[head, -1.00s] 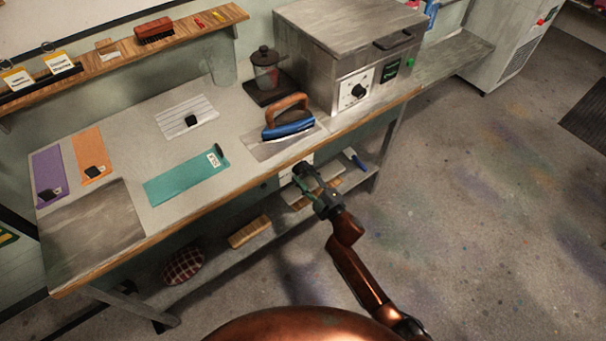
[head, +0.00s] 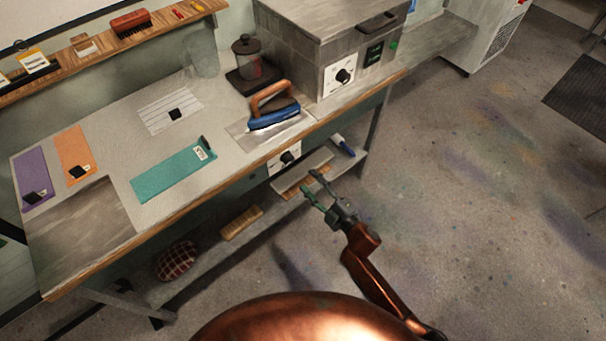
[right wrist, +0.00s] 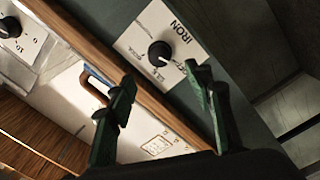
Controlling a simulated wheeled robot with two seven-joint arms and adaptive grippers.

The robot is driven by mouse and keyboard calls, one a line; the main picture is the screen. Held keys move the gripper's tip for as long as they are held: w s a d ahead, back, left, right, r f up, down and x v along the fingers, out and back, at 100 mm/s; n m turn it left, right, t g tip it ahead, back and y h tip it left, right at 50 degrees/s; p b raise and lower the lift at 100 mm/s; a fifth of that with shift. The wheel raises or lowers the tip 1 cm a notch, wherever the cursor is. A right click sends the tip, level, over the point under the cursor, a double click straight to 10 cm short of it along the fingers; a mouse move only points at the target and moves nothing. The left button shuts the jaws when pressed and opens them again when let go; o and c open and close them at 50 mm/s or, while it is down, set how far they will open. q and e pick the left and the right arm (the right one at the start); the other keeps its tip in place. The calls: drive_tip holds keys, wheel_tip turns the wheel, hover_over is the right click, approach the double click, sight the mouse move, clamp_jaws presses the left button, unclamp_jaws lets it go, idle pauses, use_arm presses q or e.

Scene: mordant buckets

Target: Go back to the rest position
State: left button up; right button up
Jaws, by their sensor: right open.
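My right gripper (head: 318,190) is open and empty in the head view. It hangs in the air in front of the workbench (head: 225,158), off its front edge and apart from it. In the right wrist view its two green fingers (right wrist: 160,112) stand apart with nothing between them. The blue iron (head: 272,115) with a brown handle stands on its plate on the bench, beyond the gripper; its handle also shows in the right wrist view (right wrist: 93,88). My left gripper is not in view.
A grey metal box (head: 330,45) stands at the bench's back right. Teal (head: 172,174), orange (head: 75,150) and purple (head: 32,175) strips lie on the bench. A lower shelf (head: 205,262) holds a brush and a checked cushion. The floor (head: 470,220) to the right is clear.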

drive_tip(key=shift+s+d, duration=0.3)
drive_tip(key=shift+s, duration=0.15)
